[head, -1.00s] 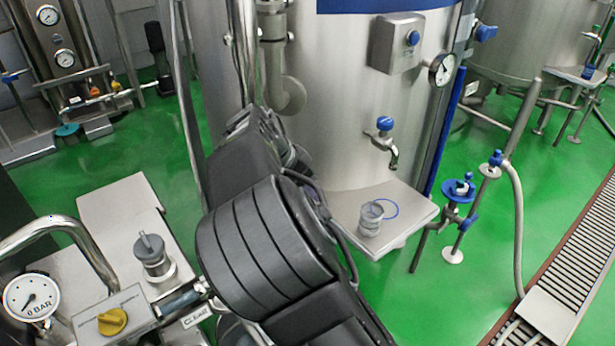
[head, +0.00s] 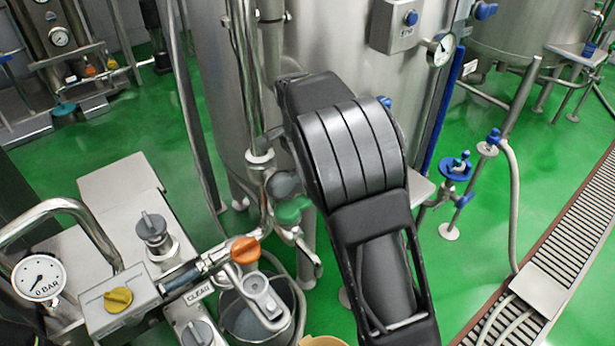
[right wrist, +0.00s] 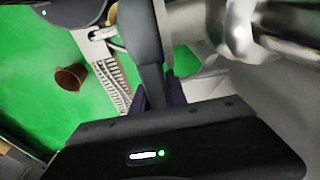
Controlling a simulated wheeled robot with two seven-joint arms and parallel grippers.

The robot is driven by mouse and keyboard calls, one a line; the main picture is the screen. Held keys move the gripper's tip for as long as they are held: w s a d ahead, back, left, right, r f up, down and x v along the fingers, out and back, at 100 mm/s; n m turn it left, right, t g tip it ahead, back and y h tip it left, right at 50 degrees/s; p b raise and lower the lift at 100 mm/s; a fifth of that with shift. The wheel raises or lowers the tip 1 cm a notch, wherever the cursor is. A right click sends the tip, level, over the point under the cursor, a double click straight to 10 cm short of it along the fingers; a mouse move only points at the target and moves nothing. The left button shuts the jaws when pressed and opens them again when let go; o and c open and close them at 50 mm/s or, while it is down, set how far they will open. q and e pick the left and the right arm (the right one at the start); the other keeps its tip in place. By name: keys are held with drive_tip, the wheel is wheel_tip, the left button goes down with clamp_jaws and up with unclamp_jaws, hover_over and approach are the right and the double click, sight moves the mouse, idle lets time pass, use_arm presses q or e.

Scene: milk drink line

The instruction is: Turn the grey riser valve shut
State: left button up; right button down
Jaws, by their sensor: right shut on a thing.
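The grey riser valve (head: 284,184) is on the upright steel riser pipe left of my right arm in the head view, just above a green valve handle (head: 293,208). My arm covers part of the area beside it. My right gripper (right wrist: 155,82) shows dark in the right wrist view, close to a blurred steel pipe fitting (right wrist: 235,35). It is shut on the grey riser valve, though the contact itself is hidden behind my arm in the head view. My left gripper is not in view.
An orange valve handle (head: 245,250) sits lower on the pipework, above a steel bucket (head: 245,318). A large steel tank (head: 345,70) stands close behind. A pressure gauge (head: 39,277) and yellow knob (head: 118,299) are at left.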

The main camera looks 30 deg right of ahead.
drive_tip(key=c, duration=1.3)
unclamp_jaws()
drive_tip(key=r, duration=0.5)
drive_tip(key=a+r, duration=0.1)
drive_tip(key=r, duration=0.1)
drive_tip(key=shift+r+b, duration=0.35)
